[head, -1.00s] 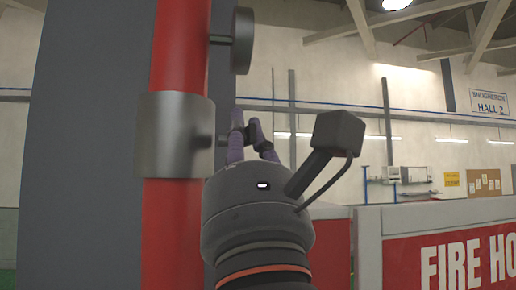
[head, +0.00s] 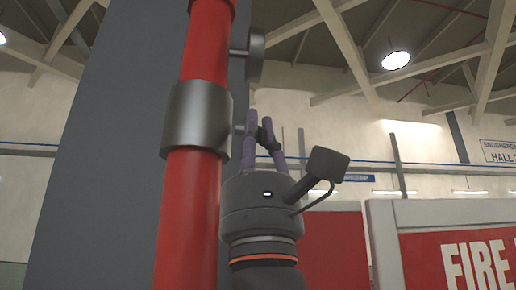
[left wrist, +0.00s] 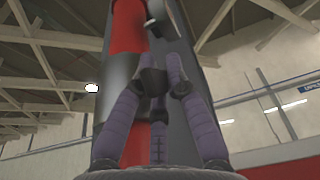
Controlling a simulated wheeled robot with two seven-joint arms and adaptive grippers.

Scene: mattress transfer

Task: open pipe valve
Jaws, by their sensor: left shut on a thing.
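A red pipe (head: 188,200) runs up the left half of the head view, with a grey metal collar (head: 196,118) around it. A short valve stem (head: 238,129) sticks out from the collar's right side. My left gripper (head: 261,128) is at the stem's end, right of the collar, its purple fingers pointing up and shut on the valve part there. The fingers hide most of what they hold. In the left wrist view, the red pipe (left wrist: 129,28) and blurred collar (left wrist: 119,78) are behind the fingers. My right gripper is out of view.
A dark round knob (head: 256,57) on a short stem stands above the collar. A dark grey column (head: 115,130) rises behind the pipe. A red cabinet with white lettering (head: 462,250) stands at the lower right.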

